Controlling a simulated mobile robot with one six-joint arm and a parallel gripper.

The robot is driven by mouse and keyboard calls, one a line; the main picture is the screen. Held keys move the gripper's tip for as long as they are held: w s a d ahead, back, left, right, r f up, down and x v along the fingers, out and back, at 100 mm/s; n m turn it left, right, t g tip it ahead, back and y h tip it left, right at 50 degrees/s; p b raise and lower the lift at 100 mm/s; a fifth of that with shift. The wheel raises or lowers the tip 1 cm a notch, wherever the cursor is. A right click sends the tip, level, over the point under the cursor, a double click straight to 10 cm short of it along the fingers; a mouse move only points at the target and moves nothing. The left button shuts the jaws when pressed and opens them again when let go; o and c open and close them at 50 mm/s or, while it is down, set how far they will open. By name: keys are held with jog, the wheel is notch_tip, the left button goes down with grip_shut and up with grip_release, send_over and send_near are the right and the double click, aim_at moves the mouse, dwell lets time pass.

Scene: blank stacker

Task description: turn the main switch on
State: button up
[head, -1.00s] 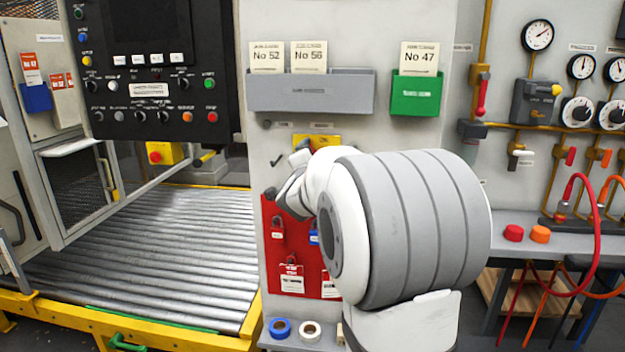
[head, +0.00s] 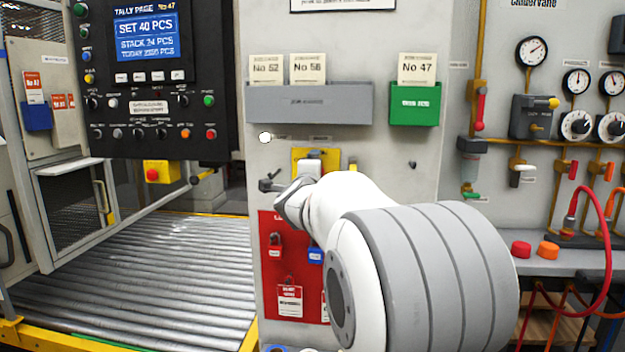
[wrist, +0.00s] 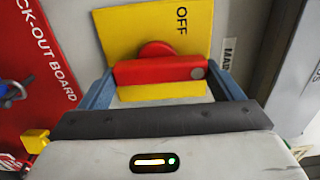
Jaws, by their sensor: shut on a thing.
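The main switch has a red handle (wrist: 160,71) on a yellow plate (wrist: 150,25) marked OFF in the wrist view. The handle lies crosswise in that view, level between my fingers. My gripper (wrist: 160,75) is shut on it, one blue finger at each end. In the head view the yellow plate (head: 315,152) shows above my wrist, and my arm hides the handle. The control panel screen (head: 147,37) is lit blue with "SET 40 PCS". A round lamp (head: 265,137) above the switch glows white.
The red lock-out board (head: 270,262) with padlocks and tags is just below the switch. A grey card holder (head: 310,102) and a green one (head: 414,104) are above. A roller conveyor (head: 150,270) lies left; gauges and hoses are right.

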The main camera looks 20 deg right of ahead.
jog(key=shift+r, duration=0.2)
jog(key=o, duration=0.8)
jog(key=shift+w+f, duration=0.1)
jog(key=p+v, duration=0.1)
jog(key=v, duration=0.7)
jog(key=shift+w, duration=0.1)
